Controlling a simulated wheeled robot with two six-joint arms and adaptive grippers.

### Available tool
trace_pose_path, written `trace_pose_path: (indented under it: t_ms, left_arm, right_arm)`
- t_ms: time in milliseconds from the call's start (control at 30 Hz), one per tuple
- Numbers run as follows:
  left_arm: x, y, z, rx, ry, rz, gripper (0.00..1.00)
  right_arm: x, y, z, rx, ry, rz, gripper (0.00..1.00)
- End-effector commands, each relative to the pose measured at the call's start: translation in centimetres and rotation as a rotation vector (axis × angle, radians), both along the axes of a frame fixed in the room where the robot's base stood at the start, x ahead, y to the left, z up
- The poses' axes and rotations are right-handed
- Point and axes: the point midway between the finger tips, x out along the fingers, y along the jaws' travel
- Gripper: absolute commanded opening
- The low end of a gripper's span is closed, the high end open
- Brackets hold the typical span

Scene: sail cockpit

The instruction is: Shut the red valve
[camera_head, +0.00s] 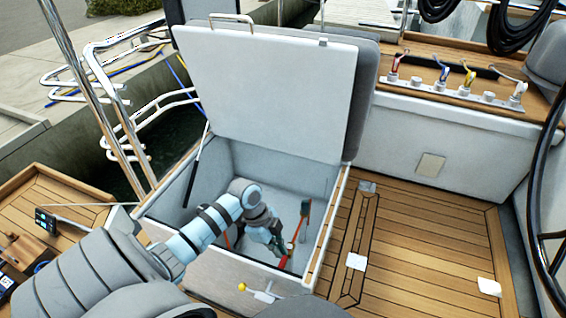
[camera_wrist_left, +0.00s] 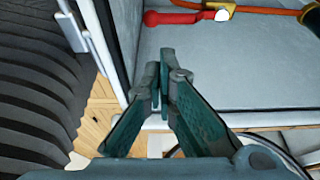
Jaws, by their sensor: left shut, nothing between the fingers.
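The red valve handle (camera_wrist_left: 180,17) lies along the top of the left wrist view, joined to a brass fitting (camera_wrist_left: 228,8) with an orange hose (camera_wrist_left: 275,11) running right. My left gripper (camera_wrist_left: 163,72) is shut and empty, its fingertips together. In that picture the tips sit below the handle, with a visible gap. In the head view my left arm reaches into the open locker (camera_head: 190,205), and the dark gripper (camera_head: 283,245) is low inside, beside red and orange parts. The arm and gripper partly hide these parts there. My right gripper is not in view.
The raised white lid (camera_head: 265,85) stands behind the locker opening. Locker walls surround my left arm. Teak deck (camera_head: 420,240) lies right of the locker, with small white pieces on it.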

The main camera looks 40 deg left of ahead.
Motion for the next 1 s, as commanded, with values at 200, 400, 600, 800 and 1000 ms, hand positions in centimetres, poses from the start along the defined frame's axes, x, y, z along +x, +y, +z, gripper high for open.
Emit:
trace_pose_path:
  t_ms: [200, 400, 600, 800, 1000]
  left_arm:
    - [0.4, -1.4, -4.2, -0.003, 0.002, 0.001, 0.0]
    - [0.8, -2.5, -7.5, -0.001, 0.002, 0.0, 0.0]
    - [1.0, -3.0, -8.6, 0.001, 0.001, -0.001, 0.0]
    - [1.0, -3.0, -8.5, 0.001, 0.001, -0.001, 0.0]
    - [0.9, -2.8, -8.5, 0.002, 0.001, -0.004, 0.0]
  right_arm:
    - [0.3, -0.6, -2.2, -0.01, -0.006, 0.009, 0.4]
    - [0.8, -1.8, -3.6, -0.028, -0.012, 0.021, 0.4]
    - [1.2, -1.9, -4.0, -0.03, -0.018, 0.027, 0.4]
    - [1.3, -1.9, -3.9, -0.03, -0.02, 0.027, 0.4]
    - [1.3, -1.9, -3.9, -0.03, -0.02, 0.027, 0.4]
